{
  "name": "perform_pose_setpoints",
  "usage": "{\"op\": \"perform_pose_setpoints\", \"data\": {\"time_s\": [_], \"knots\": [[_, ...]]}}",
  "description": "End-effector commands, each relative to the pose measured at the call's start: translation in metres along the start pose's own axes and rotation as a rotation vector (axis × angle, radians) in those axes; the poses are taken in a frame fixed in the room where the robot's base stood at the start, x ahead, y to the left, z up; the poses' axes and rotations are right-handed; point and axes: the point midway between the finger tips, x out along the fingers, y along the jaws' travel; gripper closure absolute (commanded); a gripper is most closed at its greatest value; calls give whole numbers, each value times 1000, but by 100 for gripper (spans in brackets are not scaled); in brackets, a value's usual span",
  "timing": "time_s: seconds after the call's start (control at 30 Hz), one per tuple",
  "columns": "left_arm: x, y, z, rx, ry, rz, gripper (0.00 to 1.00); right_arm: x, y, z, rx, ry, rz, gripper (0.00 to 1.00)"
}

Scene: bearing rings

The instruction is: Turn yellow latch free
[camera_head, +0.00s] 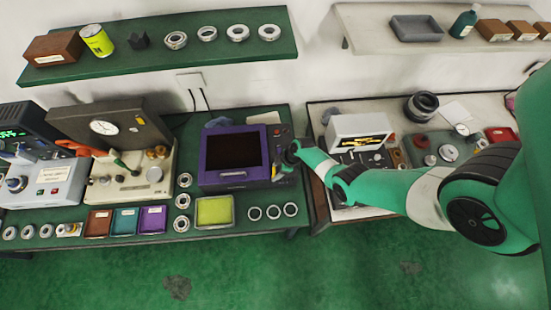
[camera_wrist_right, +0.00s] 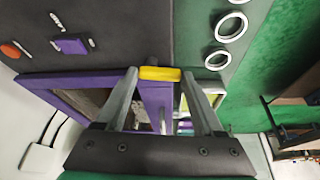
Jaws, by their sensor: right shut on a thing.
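The yellow latch (camera_wrist_right: 160,73) is a small yellow bar beside the purple frame in the right wrist view. My right gripper (camera_wrist_right: 158,78) has one finger at each end of it and is shut on it. In the head view, my right gripper (camera_head: 281,167) is at the right side of the purple-framed box (camera_head: 203,165), which has a dark window. The latch is too small there to make out clearly. The purple frame (camera_wrist_right: 60,80) also shows in the wrist view. My left gripper is not in view.
A yellow-green tray (camera_head: 231,210) and several bearing rings (camera_head: 273,212) lie in front of the box. A grey and cream device (camera_head: 160,170) stands to the left. A white box (camera_head: 360,130) stands on the right table. A green shelf (camera_head: 205,58) hangs above.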

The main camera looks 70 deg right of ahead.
Motion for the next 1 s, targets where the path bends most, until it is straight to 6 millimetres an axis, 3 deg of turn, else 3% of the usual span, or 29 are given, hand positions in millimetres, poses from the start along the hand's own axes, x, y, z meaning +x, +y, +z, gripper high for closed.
{"op": "perform_pose_setpoints", "data": {"time_s": [0.3,0.87,0.9,1.0], "knots": [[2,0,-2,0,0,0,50,0,2,3,-131,-4,-52,86],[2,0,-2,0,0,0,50,-1,2,3,-162,-4,-65,86],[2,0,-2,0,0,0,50,-1,2,3,-163,-4,-65,25],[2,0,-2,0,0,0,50,-1,2,3,-162,-4,-65,7]]}}
